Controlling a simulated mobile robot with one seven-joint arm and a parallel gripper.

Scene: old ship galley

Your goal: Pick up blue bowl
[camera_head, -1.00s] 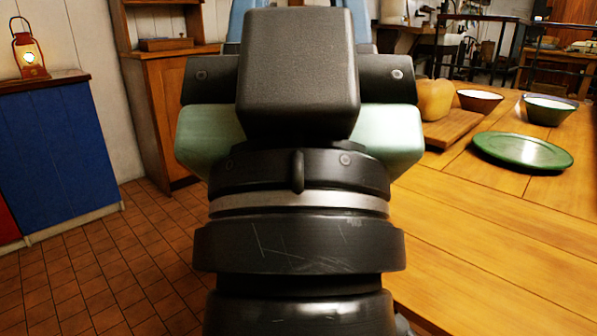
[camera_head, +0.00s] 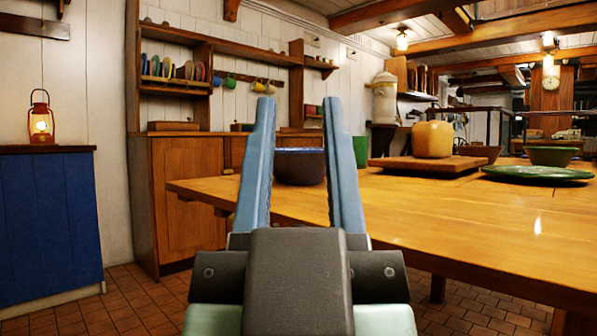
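A dark bowl with a blue rim (camera_head: 300,168) stands on the near left part of the wooden table (camera_head: 440,225). It shows between the two blue-grey fingers of my gripper (camera_head: 298,105). My gripper is open, with its fingers pointing up in the picture and nothing visibly held. The fingers cover the bowl's outer edges in part. I cannot tell how far the bowl is beyond the fingers, or whether they touch it.
A green cup (camera_head: 360,151) stands just right of the bowl. A cutting board (camera_head: 428,165) holds a yellow block (camera_head: 432,139). Further right are a brown bowl (camera_head: 481,153), a green bowl (camera_head: 551,156) and a green plate (camera_head: 537,174). The table's front right is clear.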

